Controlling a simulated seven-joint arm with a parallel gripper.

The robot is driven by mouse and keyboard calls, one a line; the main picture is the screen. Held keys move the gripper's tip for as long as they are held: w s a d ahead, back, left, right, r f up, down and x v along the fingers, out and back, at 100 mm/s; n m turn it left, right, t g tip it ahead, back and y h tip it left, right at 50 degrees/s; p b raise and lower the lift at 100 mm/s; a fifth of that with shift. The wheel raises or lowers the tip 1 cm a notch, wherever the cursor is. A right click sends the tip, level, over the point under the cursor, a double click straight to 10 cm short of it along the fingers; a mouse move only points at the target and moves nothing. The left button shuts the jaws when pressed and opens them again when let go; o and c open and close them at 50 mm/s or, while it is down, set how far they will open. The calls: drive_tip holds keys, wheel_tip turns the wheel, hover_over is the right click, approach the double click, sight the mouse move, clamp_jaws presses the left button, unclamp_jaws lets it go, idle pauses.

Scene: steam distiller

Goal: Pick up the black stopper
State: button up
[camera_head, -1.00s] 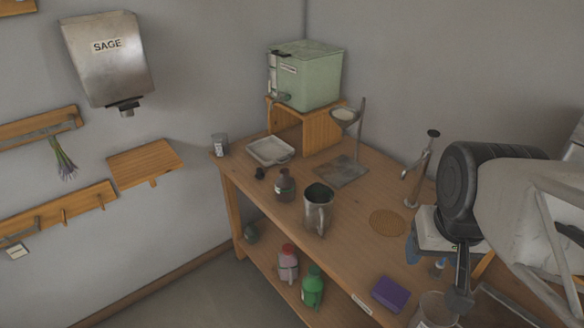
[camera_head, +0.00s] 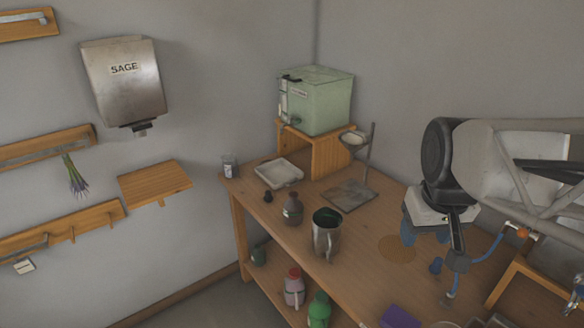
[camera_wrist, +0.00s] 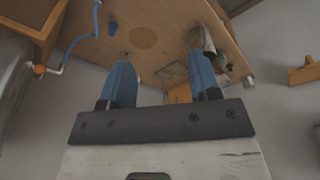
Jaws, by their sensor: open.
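The black stopper (camera_head: 268,197) is a small dark piece standing on the bench top, left of a dark brown bottle (camera_head: 292,210) and in front of a white tray. I cannot make it out in the wrist view. My gripper (camera_head: 418,240) hangs above the right part of the bench, well to the right of the stopper. Its two blue fingers are spread apart with nothing between them in the wrist view (camera_wrist: 160,64).
A metal jug (camera_head: 327,238) stands between the stopper and my gripper. Behind are the white tray (camera_head: 279,174), a stand with a plate (camera_head: 348,195) and a green tank (camera_head: 316,100) on a wooden riser. A round mat (camera_head: 397,250) lies flat near my gripper.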

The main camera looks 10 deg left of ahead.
drive_tip(key=w+a+n, duration=0.2)
drive_tip(key=w+a, duration=0.1)
drive_tip(key=w, duration=0.5)
drive_tip(key=w+a+n, duration=0.2)
drive_tip(key=w+a, duration=0.1)
drive_tip(key=w, duration=0.6)
drive_tip(key=n+g, duration=0.2)
drive_tip(key=n, duration=1)
hover_over(268, 192)
drive_tip(key=f, duration=2.7)
drive_tip(key=shift+d+f, duration=0.1)
drive_tip(key=shift+d, duration=0.1)
drive_tip(key=shift+w+a+f, duration=0.15)
drive_tip(key=shift+a+f, duration=0.1)
drive_tip(key=shift+f, duration=0.1)
drive_tip(key=shift+f, duration=1.2)
drive_tip(key=shift+f, duration=0.1)
